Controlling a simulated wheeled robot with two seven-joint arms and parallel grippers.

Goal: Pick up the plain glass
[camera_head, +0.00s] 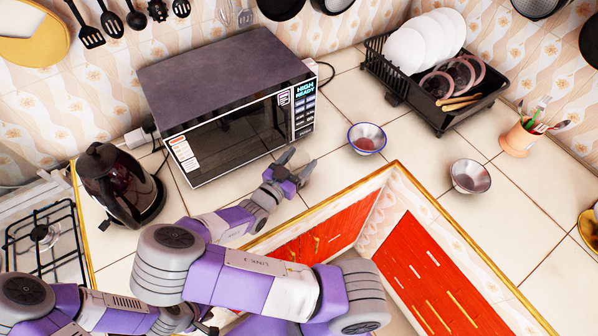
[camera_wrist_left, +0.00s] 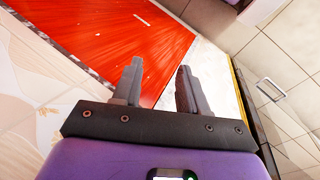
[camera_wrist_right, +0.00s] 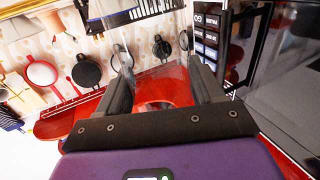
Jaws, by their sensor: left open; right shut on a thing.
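My right gripper (camera_head: 293,168) is above the counter in front of the microwave's right side. In the right wrist view its fingers (camera_wrist_right: 160,62) are apart, with a clear, see-through glass (camera_wrist_right: 163,82) between them. The glass is faint, and I cannot make out its full outline or its height above the counter. In the head view it can hardly be told from the gripper. My left gripper (camera_wrist_left: 157,70) is open and empty in the left wrist view, low near a red cabinet front. In the head view it is not clearly visible behind my arms.
The microwave (camera_head: 230,115) stands close behind my right gripper. A black kettle (camera_head: 120,185) stands left of it. A dish rack (camera_head: 440,100) with plates is at the back. The right counter is mostly clear.

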